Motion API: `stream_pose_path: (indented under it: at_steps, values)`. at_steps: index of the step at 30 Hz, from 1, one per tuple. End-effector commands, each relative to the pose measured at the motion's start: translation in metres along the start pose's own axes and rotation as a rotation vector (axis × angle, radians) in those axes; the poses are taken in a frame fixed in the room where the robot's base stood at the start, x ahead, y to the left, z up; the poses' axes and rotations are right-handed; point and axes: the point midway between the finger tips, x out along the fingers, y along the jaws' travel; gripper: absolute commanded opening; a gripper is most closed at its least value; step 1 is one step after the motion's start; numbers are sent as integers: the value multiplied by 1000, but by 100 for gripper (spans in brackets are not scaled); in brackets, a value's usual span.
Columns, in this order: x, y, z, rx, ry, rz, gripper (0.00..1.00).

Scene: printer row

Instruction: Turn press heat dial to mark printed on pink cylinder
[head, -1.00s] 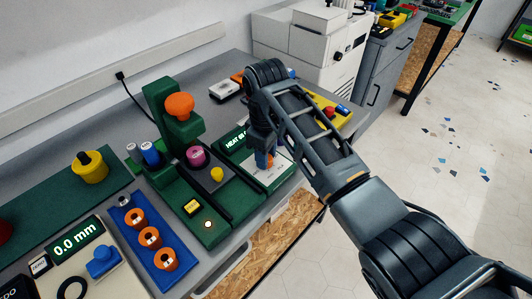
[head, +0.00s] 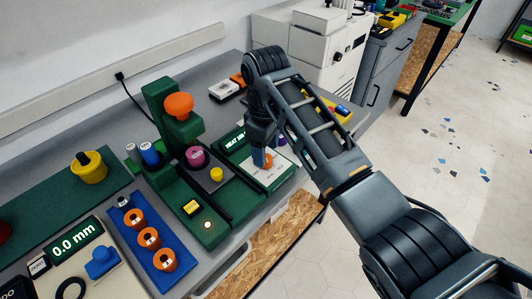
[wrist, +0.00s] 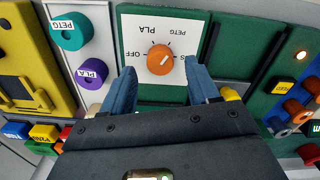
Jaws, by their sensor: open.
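The orange heat dial (wrist: 160,59) sits on a white plate (wrist: 136,27) with OFF, PLA, PETG and a partly hidden mark around it. A pale line on the dial slants between lower left and upper right. In the head view the dial (head: 269,160) is partly behind my fingers. My gripper (wrist: 162,88) is open, its blue fingers on either side of the dial's near side, apart from it; it also shows in the head view (head: 260,158). The pink cylinder (head: 196,157) stands under the press's orange knob (head: 179,105); its small print is unreadable.
In the wrist view, a teal PETG cylinder (wrist: 71,31) and a purple PLA cylinder (wrist: 91,73) stand left of the dial plate. A yellow button (head: 217,174) and a blue tray (head: 159,281) with orange rings lie left of my gripper in the head view.

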Motion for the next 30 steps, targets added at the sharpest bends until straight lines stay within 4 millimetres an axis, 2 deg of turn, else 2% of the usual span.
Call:
stream_pose_path:
  at_steps: [6,12,30]
  values:
    - [-36,1,0,1,3,3,60]
    - [-52,1,0,2,2,1,60]
    - [-54,0,0,1,0,0,60]
